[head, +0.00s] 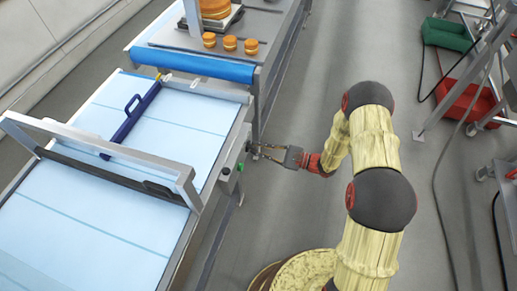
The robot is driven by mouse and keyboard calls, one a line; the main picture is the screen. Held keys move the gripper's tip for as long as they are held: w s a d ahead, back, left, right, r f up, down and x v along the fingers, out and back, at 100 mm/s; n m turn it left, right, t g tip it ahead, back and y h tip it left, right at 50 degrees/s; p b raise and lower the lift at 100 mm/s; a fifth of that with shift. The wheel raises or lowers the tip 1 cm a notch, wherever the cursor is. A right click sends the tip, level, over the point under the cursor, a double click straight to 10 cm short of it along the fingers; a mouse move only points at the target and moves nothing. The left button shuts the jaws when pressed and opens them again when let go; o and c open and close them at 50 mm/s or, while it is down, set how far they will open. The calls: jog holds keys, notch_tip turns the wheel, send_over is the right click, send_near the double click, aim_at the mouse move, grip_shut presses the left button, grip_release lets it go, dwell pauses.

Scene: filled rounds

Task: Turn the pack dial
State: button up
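My gripper (258,151) reaches left from my arm to the side panel of the conveyor machine (226,160). Its fingertips are at a small dark dial-like part (249,147) on that panel. The fingers cover much of this part. I cannot tell whether they touch it or are closed on it. Just below are a green button (239,166) and a dark round knob (226,171). No label is readable, so I cannot tell for sure which one is the pack dial.
A metal frame (110,160) spans the pale blue belt (90,225). A blue bar with a handle (130,120) lies across the belt. Filled rounds (229,43) sit on the far machine. Green (447,35) and red (468,101) crates stand at right.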

grip_shut()
dwell(0.3)
jog(key=m+p, duration=0.2)
jog(key=m, duration=0.2)
jog(key=shift+s+m, duration=0.1)
jog(key=shift+m, duration=0.3)
jog(key=m+p, duration=0.1)
jog(key=m, duration=0.2)
jog(key=shift+s+a+m+p, duration=0.1)
jog(key=shift+m+p, duration=0.8)
jog(key=shift+m, duration=1.1)
jog(key=shift+o, duration=2.4)
grip_release()
